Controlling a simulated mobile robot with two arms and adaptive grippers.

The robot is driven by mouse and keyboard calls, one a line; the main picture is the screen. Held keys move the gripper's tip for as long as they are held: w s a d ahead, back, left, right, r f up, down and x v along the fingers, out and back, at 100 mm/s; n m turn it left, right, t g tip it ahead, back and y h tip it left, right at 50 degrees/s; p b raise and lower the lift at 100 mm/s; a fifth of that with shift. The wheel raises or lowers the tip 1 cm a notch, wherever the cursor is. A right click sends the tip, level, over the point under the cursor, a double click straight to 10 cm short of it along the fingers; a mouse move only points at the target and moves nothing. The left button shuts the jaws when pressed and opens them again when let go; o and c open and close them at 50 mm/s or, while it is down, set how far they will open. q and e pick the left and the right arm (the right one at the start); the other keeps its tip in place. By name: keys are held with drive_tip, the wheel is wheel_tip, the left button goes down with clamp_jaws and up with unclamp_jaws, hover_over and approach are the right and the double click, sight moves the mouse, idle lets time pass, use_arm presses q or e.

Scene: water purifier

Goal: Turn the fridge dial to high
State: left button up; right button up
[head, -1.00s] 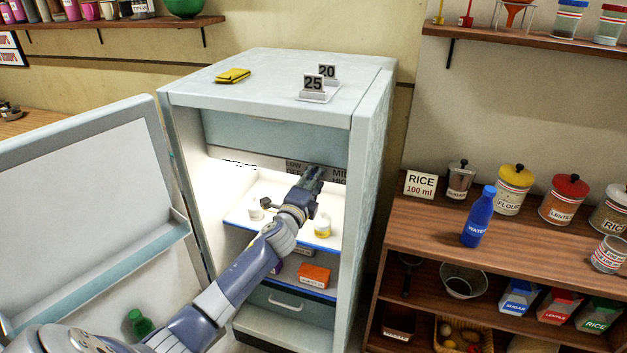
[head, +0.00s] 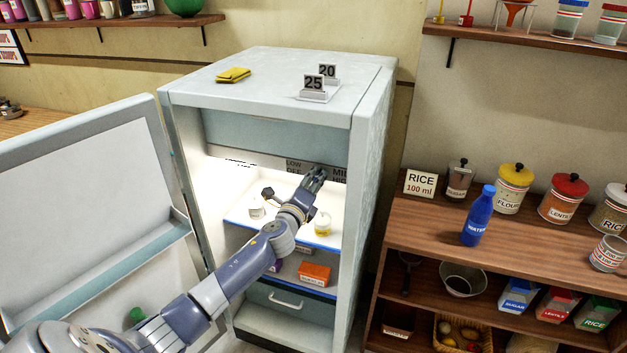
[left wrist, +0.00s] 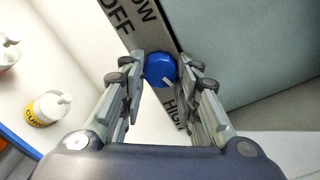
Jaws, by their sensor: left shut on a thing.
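The open fridge (head: 374,150) stands in the middle of the head view. Its label panel (head: 240,162) runs across the back wall inside, with LOW and MID lettering partly legible. My left gripper (head: 316,174) reaches in to this panel, and the dial is hidden behind it there. In the left wrist view the blue dial (left wrist: 159,69) sits between the fingertips of my left gripper (left wrist: 161,72), which is shut on it. A white mark on the dial points down-right, towards the HIGH lettering. OFF and LOW show above the dial. My right gripper is not in view.
The fridge door (head: 90,190) stands open at left. Small jars (head: 322,226) and an orange box (head: 314,274) stand on the fridge shelves. A wooden shelf unit (head: 430,235) with jars and a blue bottle (head: 479,216) is at right.

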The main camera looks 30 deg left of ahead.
use_arm(q)
drive_tip(key=o, duration=1.1)
drive_tip(key=shift+c, duration=0.2)
drive_tip(key=v, duration=1.2)
